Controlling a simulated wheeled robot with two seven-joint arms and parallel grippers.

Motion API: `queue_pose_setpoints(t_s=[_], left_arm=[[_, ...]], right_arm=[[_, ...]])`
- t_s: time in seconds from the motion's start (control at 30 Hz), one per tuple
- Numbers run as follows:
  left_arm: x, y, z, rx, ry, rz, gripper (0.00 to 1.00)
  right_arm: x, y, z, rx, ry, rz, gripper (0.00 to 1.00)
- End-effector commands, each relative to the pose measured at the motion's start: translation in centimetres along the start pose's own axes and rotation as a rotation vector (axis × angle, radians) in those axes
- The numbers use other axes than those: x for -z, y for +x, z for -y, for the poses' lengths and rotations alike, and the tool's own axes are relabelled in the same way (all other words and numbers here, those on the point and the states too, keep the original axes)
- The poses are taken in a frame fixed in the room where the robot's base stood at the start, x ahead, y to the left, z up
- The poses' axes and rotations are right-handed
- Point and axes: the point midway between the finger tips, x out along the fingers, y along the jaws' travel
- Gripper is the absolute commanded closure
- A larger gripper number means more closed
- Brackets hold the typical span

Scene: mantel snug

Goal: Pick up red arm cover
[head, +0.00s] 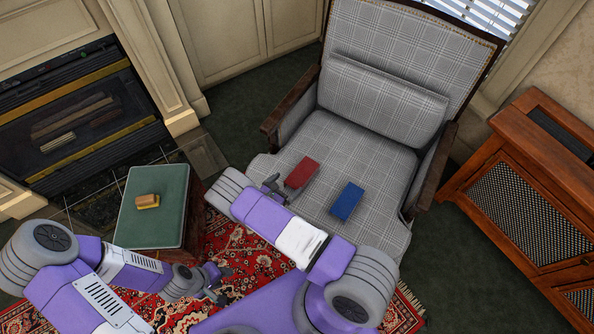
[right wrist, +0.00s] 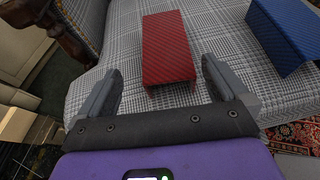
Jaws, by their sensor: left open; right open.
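The red arm cover (head: 301,172) lies on the left part of the grey plaid armchair seat (head: 327,155). My right gripper (head: 280,187) is at the seat's front left, close to the cover's near left side. In the right wrist view, the red arm cover (right wrist: 168,48) lies just ahead, with its near end between the two open fingers (right wrist: 162,72) and a gap on each side. My left gripper (head: 222,284) is open and empty over the rug, away from the chair.
A blue arm cover (head: 347,201) lies right of the red one; it also shows in the right wrist view (right wrist: 284,38). The chair has a wooden left armrest (head: 290,100). A green-topped box (head: 153,222) holds a small yellow-brown object (head: 148,201). A wooden cabinet (head: 530,185) stands right.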

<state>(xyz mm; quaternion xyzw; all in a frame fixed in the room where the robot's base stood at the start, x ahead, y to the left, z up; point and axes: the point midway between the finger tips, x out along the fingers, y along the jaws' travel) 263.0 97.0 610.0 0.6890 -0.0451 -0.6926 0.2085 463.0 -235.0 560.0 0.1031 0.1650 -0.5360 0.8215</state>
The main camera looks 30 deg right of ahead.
Motion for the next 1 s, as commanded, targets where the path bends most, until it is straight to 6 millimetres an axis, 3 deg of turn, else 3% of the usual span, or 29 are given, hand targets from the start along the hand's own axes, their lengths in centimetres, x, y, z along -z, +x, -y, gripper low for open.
queue_pose_setpoints(t_s=[0.1, 0.47, 0.77, 1.0], left_arm=[[0.0, 1.2, 0.5, 0.0, 0.0, 0.001, 0.57], [0.1, 2.1, 0.8, 0.0, 0.001, 0.0, 0.57], [0.2, 3.6, 1.3, 0.0, 0.0, 0.0, 0.57], [0.2, 3.5, 1.3, 0.0, 0.0, 0.0, 0.57]], right_arm=[[1.1, 0.6, -0.1, -0.002, 0.002, 0.002, 0.0], [1.2, 3.6, 0.1, 0.002, 0.005, 0.0, 0.0], [1.6, 7.8, 0.3, 0.003, 0.007, -0.001, 0.0], [1.4, 8.1, 0.3, 0.002, 0.006, -0.001, 0.0]])
